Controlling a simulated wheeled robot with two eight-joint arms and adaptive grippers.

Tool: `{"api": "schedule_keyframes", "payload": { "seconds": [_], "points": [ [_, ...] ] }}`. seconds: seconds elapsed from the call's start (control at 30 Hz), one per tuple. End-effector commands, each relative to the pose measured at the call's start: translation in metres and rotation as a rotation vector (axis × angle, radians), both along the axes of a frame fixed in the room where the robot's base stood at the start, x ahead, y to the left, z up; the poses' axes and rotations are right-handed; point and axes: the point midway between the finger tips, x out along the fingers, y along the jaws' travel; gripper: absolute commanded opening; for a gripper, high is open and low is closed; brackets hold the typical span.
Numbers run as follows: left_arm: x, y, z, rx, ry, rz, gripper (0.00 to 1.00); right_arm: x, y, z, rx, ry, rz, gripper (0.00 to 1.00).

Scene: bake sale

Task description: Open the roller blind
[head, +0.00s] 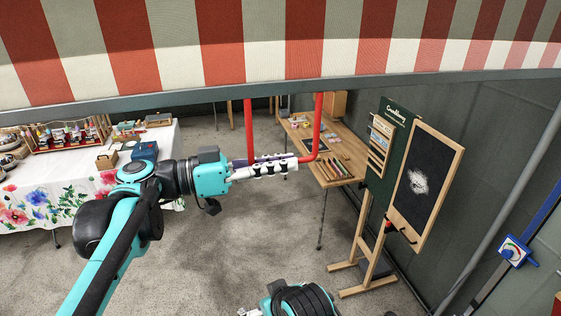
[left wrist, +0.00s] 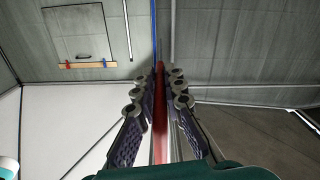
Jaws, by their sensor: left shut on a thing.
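The roller blind (head: 225,45) spans the top of the head view, with red, cream and grey-green stripes. A grey bar (head: 180,97) runs along its lower edge. A red U-shaped handle (head: 319,125) hangs below the bar. My left gripper (head: 285,164) reaches in from the left and is shut on the handle's lower crossbar, which its fingers mostly cover. In the left wrist view the red bar (left wrist: 159,110) lies between the two rows of finger links.
A table with a floral cloth (head: 40,205) stands at left, holding bottles and boxes. A wooden table (head: 335,172) stands behind the handle. A chalkboard easel (head: 428,187) stands at right, near a grey wall and pole. The concrete floor between them is clear.

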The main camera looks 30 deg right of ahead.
Motion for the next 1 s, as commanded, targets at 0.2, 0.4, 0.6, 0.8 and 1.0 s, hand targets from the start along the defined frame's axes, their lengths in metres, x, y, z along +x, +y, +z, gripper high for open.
{"api": "schedule_keyframes", "payload": {
  "seconds": [0.2,0.4,0.6,0.8,1.0],
  "points": [
    [0.0,0.0,0.0,0.0,0.0,0.0,0.31,0.0,0.0,0.0,0.0,0.0,0.0,1.0],
    [0.0,0.001,0.0,0.0,0.0,0.0,0.31,0.0,0.0,0.0,0.0,0.0,0.0,1.0],
    [0.006,0.02,0.0,0.0,0.0,0.004,0.31,0.0,0.0,0.0,0.0,0.0,0.0,1.0],
    [0.017,0.064,0.0,0.0,0.0,0.006,0.31,0.0,0.0,0.0,0.0,0.0,0.0,1.0],
    [0.026,0.1,0.0,0.0,0.0,0.004,0.31,0.0,0.0,0.0,0.0,0.0,0.0,1.0]
  ]
}}
